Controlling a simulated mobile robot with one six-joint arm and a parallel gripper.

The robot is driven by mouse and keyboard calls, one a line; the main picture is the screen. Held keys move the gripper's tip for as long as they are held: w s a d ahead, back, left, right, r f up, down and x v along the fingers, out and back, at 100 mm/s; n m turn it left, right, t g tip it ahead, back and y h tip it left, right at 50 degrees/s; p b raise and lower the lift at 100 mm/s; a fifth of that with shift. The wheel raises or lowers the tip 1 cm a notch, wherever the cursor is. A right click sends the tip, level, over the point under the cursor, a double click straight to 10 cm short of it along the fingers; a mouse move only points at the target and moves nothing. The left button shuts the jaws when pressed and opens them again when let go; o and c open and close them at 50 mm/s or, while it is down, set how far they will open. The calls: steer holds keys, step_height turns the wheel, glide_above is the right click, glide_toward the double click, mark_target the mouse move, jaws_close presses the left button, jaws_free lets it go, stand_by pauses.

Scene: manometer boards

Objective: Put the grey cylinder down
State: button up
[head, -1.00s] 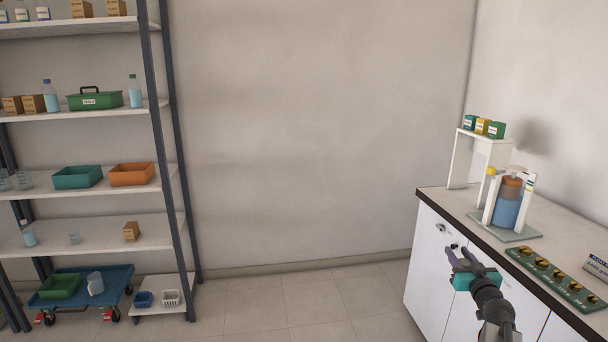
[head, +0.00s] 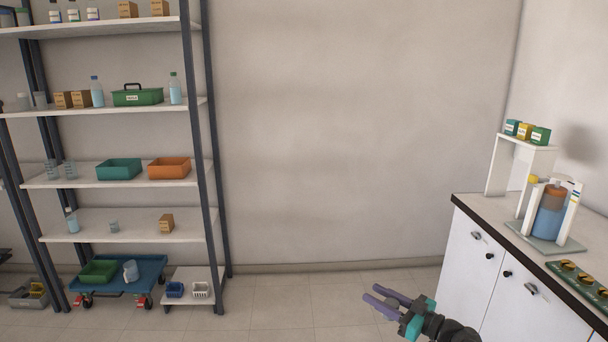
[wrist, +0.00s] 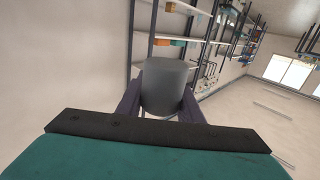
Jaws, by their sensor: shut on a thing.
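The grey cylinder (wrist: 165,88) shows in the wrist view between the two dark fingers of my gripper (wrist: 160,100). My gripper is shut on it, and its lower part is partly hidden by the gripper body. In the head view my gripper (head: 373,294) is at the bottom, left of the white counter, over the floor, with its fingers pointing left.
The white counter (head: 480,207) at right holds a blue-and-orange vessel (head: 549,222) on a stand and a green board (head: 578,276). At left, a shelf rack (head: 110,181) carries bins, bottles and boxes. A blue cart (head: 145,271) stands under it. Floor between is clear.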

steer(key=shift+n+g+y, duration=0.8)
steer(key=shift+g, duration=0.1)
steer(key=s+a, duration=0.1)
steer(key=a, duration=0.1)
steer(key=s+a, duration=0.1)
steer(key=a, duration=0.1)
steer(key=shift+s+f, duration=0.2)
steer(key=shift+s, duration=0.1)
steer(key=shift+a, duration=0.15)
